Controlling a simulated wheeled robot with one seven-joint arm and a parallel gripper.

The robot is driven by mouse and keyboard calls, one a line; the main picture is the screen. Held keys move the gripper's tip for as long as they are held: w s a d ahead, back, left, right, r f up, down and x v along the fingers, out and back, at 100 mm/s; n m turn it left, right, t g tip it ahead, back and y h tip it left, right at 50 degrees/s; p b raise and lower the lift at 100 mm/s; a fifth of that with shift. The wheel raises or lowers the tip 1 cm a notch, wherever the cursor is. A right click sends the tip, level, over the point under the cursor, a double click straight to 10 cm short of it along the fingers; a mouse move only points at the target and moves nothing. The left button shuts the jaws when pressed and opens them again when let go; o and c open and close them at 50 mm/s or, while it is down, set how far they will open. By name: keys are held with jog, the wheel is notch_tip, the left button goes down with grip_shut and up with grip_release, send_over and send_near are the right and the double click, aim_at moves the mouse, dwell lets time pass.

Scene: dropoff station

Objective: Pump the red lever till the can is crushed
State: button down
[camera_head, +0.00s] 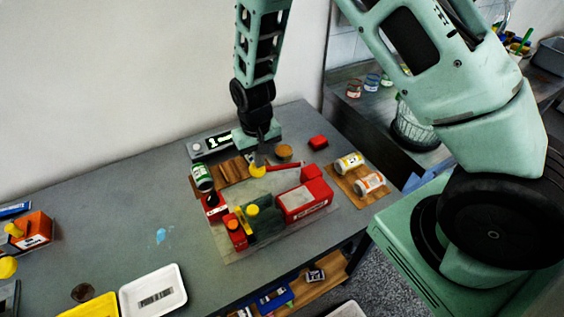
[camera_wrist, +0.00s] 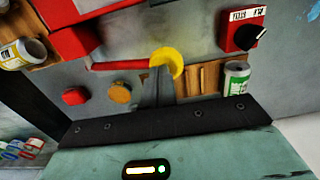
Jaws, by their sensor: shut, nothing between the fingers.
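The red lever (camera_head: 284,166) runs out from the red machine and ends in a yellow round knob (camera_head: 257,171). In the wrist view the lever (camera_wrist: 120,65) lies across the picture, with its knob (camera_wrist: 168,58) by my fingertips. My gripper (camera_head: 258,161) points down at the knob, and its fingers (camera_wrist: 162,80) are shut with nothing between them. Whether they touch the knob is unclear. A green-and-white can (camera_head: 202,178) stands left of the wooden slats; it also shows in the wrist view (camera_wrist: 236,78). I cannot make out a can inside the machine.
Two labelled cans (camera_head: 349,163) (camera_head: 369,184) lie on a wooden board at the right. A red block (camera_head: 318,142) and a tan round piece (camera_head: 284,152) sit behind the lever. A white tray (camera_head: 153,291) lies at the front left. The grey table (camera_head: 110,215) is mostly clear at left.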

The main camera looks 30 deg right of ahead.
jog(key=shift+r, duration=0.1)
dwell(0.3)
notch_tip(320, 180, up, 4)
jog(key=p, duration=0.3)
jog(key=shift+a, duration=0.1)
dwell(0.4)
jog(key=s+a+r+n+y+b, duration=0.1)
jog(key=s+a+r+n+b, duration=0.15)
jog(key=s+a, duration=0.2)
jog(key=s+a+r+n+b, duration=0.1)
jog(key=s+a+r+b, duration=0.25)
jog(key=s, duration=0.25)
jog(key=s+d+r+n+b, duration=0.1)
jog(key=s+n+b, duration=0.1)
jog(key=s, duration=0.5)
jog(key=s+r+n+b, duration=0.2)
jog(key=s+b, duration=0.1)
jog(key=s, duration=0.4)
jog(key=shift+s+d+r, duration=0.15)
jog(key=shift+s+d, duration=0.15)
jog(key=shift+d, duration=0.05)
